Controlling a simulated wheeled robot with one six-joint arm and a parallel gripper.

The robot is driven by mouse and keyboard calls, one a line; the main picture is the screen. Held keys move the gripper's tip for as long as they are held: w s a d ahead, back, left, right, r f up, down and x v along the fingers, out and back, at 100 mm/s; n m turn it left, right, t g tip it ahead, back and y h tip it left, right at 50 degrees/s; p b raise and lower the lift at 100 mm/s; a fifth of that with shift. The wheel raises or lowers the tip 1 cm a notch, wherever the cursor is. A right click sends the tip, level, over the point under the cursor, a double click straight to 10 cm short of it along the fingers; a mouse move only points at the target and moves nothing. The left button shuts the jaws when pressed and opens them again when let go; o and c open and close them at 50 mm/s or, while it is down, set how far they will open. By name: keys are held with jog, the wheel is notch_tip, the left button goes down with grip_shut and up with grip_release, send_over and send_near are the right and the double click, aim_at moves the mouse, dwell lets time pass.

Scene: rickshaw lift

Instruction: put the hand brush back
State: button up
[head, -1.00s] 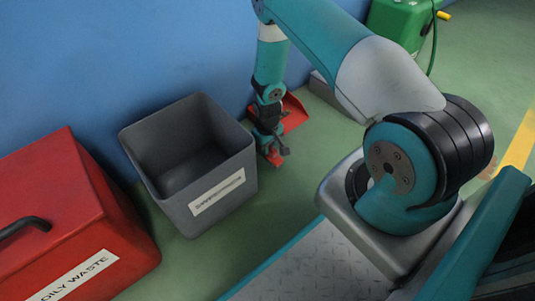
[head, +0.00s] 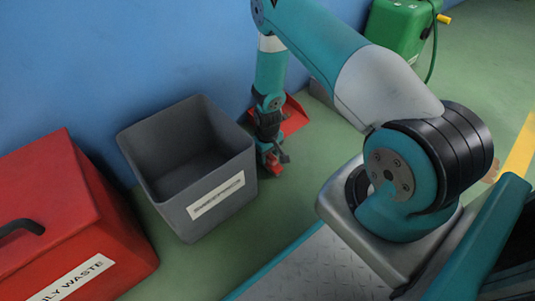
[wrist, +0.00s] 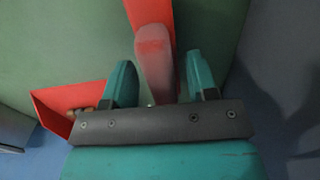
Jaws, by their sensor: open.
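The hand brush, red with a paler, worn-looking handle (wrist: 153,62), lies between the two teal fingers of my gripper (wrist: 160,82) in the wrist view. The fingers stand apart on either side of the handle, open; I cannot tell whether either touches it. In the head view my gripper (head: 279,158) is low near the floor, to the right of the grey bin, and a red part of the brush (head: 275,168) shows beneath it. A red dustpan (head: 294,117) lies behind my gripper by the wall. It also shows at left in the wrist view (wrist: 62,98), with small brownish bits in it.
The grey bin (head: 218,190) with a white label stands open close to my gripper's left. A red oily waste box (head: 50,210) is farther left. A green container (head: 400,28) stands at the back right. The blue wall (head: 90,60) is close behind.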

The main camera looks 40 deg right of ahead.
notch_tip(320, 180, up, 12)
jog(key=p, duration=0.7)
jog(key=s+a+r+n+y, duration=0.1)
jog(key=a+r, duration=0.6)
jog(key=r, duration=0.6)
jog(key=s+a+r+n+y, duration=0.1)
jog(key=a+r, duration=0.6)
jog(key=r, duration=0.5)
jog(key=s+a+r+n+y, duration=0.1)
jog(key=s+a+r+n, duration=0.1)
jog(key=s+a+r, duration=0.2)
jog(key=s+a+r+n+y, duration=0.1)
jog(key=s+a+r, duration=0.3)
jog(key=s+r, duration=0.7)
jog(key=s+n, duration=0.1)
jog(key=s, duration=0.4)
jog(key=shift+a+r+n+b, duration=0.15)
jog(key=shift+a+n+b, duration=0.1)
jog(key=shift+n+b, duration=0.05)
